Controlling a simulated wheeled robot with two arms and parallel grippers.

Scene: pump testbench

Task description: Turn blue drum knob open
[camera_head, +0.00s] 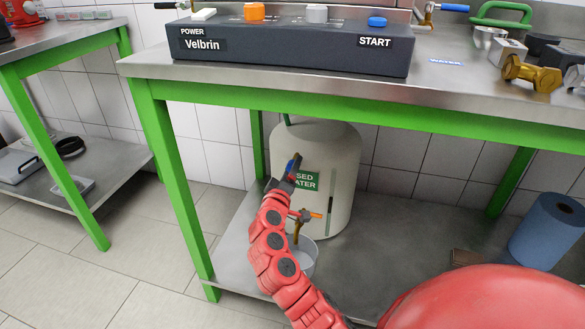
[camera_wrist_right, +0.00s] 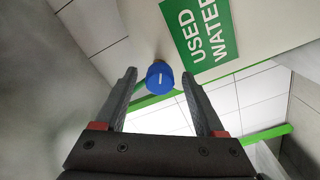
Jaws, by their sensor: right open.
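The used water drum (camera_head: 340,165) is a pale tank with a green label, standing on the shelf under the bench. Its blue knob (camera_wrist_right: 159,79) shows in the right wrist view, between and just beyond the tips of my right gripper (camera_wrist_right: 160,73). The knob has a small white mark lined up along its face. The two black fingers stand apart on either side of it; I cannot tell whether either touches it. In the head view my right gripper (camera_head: 292,170) is in front of the drum and a bit of blue shows there, mostly hidden. My left gripper is out of view.
Below the gripper are a tap with an orange handle (camera_head: 311,214) and a pale bucket (camera_head: 305,258), partly behind my arm. A green bench leg (camera_head: 176,185) stands left of the drum. A blue roll (camera_head: 546,230) stands at the right. The control box (camera_head: 290,48) is above.

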